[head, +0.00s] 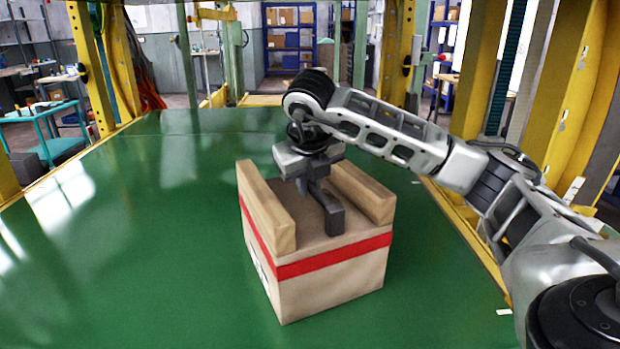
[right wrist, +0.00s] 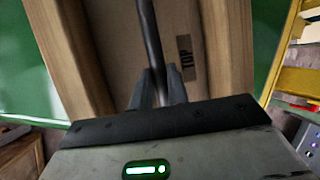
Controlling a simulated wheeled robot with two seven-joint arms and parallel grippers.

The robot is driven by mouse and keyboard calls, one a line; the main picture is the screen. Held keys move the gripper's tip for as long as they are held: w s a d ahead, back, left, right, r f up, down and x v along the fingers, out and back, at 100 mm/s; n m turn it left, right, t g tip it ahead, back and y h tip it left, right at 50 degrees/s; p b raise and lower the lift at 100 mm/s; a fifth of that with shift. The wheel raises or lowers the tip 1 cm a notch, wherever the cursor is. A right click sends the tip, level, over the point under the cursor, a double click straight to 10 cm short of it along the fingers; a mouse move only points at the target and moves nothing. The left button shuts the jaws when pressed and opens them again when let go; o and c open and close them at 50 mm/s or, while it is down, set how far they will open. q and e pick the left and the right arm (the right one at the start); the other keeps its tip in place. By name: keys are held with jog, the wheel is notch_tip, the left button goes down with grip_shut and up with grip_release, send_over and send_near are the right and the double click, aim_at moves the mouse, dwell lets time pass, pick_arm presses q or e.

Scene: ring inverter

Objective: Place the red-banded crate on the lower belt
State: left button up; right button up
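The red-banded crate (head: 330,282) is a tan box with a red stripe around its upper sides and two wooden rails on top. It sits on the wide green belt surface (head: 130,220), right of the middle in the head view. A dark grey bar handle (head: 334,218) runs between the rails. My right gripper (head: 312,182) points down onto it from above. In the right wrist view its fingers (right wrist: 158,88) are on both sides of the dark bar (right wrist: 150,35) and look closed against it. My left gripper is out of view.
Yellow frame posts (head: 92,65) stand along both sides of the belt. A teal cart (head: 45,130) is at the far left, and blue shelves (head: 290,40) with boxes are at the back. The belt is clear left of the crate and behind it.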

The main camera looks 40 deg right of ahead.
jog(key=o, duration=0.4)
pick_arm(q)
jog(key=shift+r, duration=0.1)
pick_arm(e)
jog(key=shift+s+a+r, duration=0.1)
jog(key=shift+r, duration=0.1)
pick_arm(q)
jog(key=p, duration=0.1)
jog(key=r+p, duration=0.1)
jog(key=p, duration=0.1)
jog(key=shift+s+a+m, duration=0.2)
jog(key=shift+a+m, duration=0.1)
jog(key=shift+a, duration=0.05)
pick_arm(e)
jog(key=v, duration=1.1)
jog(key=shift+s+a+r, duration=0.1)
jog(key=shift+s+r, duration=0.05)
jog(key=shift+r, duration=0.15)
